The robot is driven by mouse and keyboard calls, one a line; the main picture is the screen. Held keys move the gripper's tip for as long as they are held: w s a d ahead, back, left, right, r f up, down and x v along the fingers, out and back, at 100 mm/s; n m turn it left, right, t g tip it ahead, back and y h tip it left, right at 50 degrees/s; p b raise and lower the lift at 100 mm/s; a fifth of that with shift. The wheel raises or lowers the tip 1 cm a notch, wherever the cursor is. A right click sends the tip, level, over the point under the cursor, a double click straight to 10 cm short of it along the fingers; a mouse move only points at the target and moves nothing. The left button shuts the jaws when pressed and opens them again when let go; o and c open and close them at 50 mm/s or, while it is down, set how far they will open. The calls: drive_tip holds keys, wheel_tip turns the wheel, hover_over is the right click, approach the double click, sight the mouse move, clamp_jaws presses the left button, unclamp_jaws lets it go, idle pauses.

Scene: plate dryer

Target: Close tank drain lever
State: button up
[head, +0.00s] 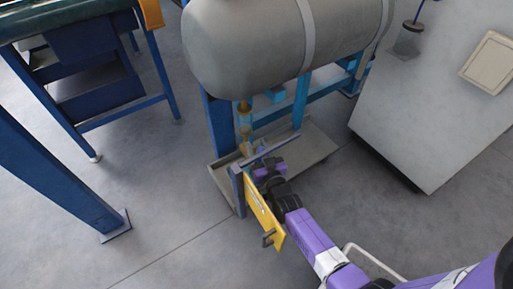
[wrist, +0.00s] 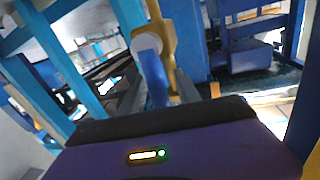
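The grey tank (head: 255,45) lies across the top of the head view. A brass drain pipe and valve (head: 245,125) hang below its left end. In the wrist view, the brass valve (wrist: 165,45) stands close ahead with a blue lever (wrist: 154,78) pointing down from its pale round hub. My gripper (head: 258,164) is low beside the valve, at its lower right in the head view.
A shallow grey tray (head: 313,148) lies under the tank among blue legs (head: 220,125). A grey cabinet (head: 420,125) stands right. Floor is clear at lower left.

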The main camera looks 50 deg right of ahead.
drive_tip(key=shift+c, duration=0.4)
clamp_jaws()
